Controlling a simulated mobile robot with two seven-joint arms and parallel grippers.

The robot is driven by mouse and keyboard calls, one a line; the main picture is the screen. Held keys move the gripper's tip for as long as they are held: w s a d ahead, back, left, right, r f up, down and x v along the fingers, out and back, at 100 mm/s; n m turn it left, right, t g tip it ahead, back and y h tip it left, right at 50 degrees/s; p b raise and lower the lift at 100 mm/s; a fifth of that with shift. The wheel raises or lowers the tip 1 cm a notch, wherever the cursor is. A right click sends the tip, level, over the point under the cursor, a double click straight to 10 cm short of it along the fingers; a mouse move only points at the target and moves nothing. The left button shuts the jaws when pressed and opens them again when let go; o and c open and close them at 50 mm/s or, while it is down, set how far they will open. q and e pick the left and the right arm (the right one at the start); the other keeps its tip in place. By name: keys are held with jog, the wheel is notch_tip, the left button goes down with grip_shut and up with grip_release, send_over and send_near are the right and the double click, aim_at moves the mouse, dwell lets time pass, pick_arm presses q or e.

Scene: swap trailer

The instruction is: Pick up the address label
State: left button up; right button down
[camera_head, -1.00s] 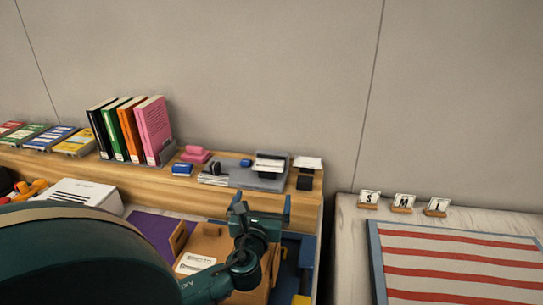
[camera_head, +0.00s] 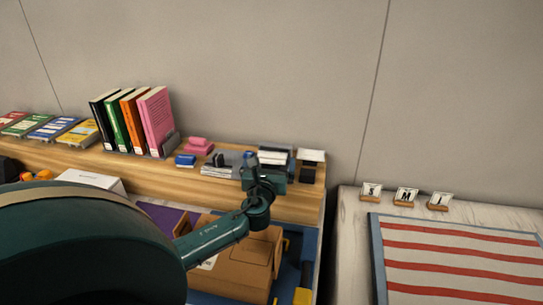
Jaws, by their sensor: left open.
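My left gripper (camera_head: 265,172) is open at the wooden shelf's right part, in front of a grey tray (camera_head: 228,160) and a dark holder with white paper or cards (camera_head: 273,157). The gripper hides part of both. A second white card (camera_head: 312,156) sits on a dark stand just right of it. I cannot tell which of these white pieces is the address label. A white printed label (camera_head: 208,263) is also on the brown cardboard box (camera_head: 242,272) below, mostly hidden behind my left forearm. No contact with any card is visible. My right gripper is not in view.
Upright books (camera_head: 132,122) stand on the shelf (camera_head: 205,186) at left, with a blue block (camera_head: 185,161) and pink block (camera_head: 199,146) between. A striped mat (camera_head: 455,262) lies on the right table, with small letter cards (camera_head: 406,196) behind it.

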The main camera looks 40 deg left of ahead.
aim_at(271, 158)
pick_arm(q)
jog(key=shift+x, duration=1.25)
jog(key=shift+c, duration=0.6)
jog(key=c, duration=0.9)
notch_tip(271, 158, up, 10)
jog(key=s+d+f+m+t+h, duration=0.1)
jog(key=s+d+f+m+h, duration=0.15)
jog(key=d, duration=0.45)
jog(key=s+d+f+m+t+h, duration=0.1)
jog(key=s+d+f+h, duration=0.2)
jog(key=d, duration=0.4)
jog(key=s+d+m+h, duration=0.1)
jog(key=s+d, duration=0.2)
jog(key=d, duration=0.1)
jog(key=s+d+f+m+h, duration=0.1)
jog(key=s+d, duration=0.3)
jog(key=d, duration=0.1)
jog(key=s+d+m+h, duration=0.1)
jog(key=s+d+h, duration=0.1)
jog(key=s+d, duration=0.2)
jog(key=shift+s+d+f+t, duration=0.2)
jog(key=shift+d+f+t, duration=0.05)
jog(key=shift+d+t, duration=0.15)
